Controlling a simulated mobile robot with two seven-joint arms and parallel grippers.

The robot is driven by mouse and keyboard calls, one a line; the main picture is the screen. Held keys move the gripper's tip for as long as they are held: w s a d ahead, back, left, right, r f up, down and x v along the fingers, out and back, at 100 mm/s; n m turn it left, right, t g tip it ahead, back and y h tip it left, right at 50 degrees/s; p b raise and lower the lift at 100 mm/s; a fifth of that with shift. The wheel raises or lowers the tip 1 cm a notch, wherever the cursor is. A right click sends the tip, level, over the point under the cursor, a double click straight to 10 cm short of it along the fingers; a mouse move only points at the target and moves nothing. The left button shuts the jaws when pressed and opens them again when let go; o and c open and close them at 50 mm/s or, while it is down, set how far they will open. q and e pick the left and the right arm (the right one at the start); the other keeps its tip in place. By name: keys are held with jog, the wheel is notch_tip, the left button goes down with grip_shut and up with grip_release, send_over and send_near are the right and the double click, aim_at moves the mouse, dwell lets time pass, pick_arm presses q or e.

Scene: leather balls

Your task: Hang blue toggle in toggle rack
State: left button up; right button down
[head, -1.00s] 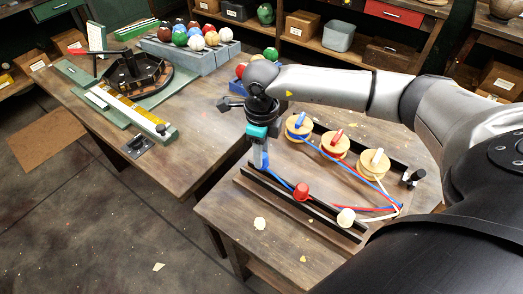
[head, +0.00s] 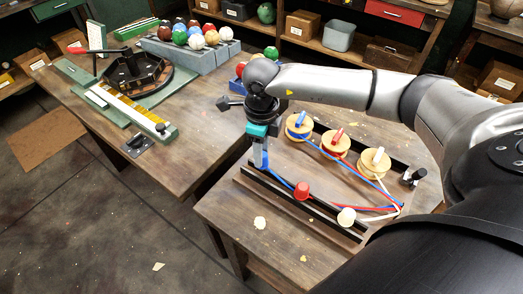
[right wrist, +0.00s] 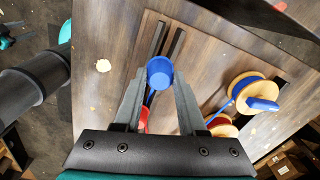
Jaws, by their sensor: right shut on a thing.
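The blue toggle (right wrist: 160,72) is a small cup-shaped piece between the fingertips of my right gripper (right wrist: 160,88) in the right wrist view. In the head view my right gripper (head: 261,161) points down over the left end of the toggle rack (head: 279,196) and mostly hides the toggle. The rack is a pair of dark parallel rails. A red toggle (head: 302,191) and a white toggle (head: 346,217) sit along it, to the right of my gripper. A blue cord runs from the gripper area rightward. I cannot tell whether the blue toggle touches the rails.
Blue (head: 299,126), red (head: 335,143) and white (head: 374,162) cord spools stand behind the rack. Their cords converge at the board's right end. A second bench at left holds a green fixture and several leather balls. A gap separates the benches.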

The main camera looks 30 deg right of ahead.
jog(key=shift+f, duration=0.15)
jog(key=shift+f+b, duration=0.35)
jog(key=shift+b, duration=0.1)
jog(key=shift+f+b, duration=0.95)
jog(key=shift+f, duration=0.15)
jog(key=shift+c, duration=2)
grip_release()
jog(key=shift+r, duration=0.1)
notch_tip(320, 180, up, 15)
jog(key=shift+p, duration=0.3)
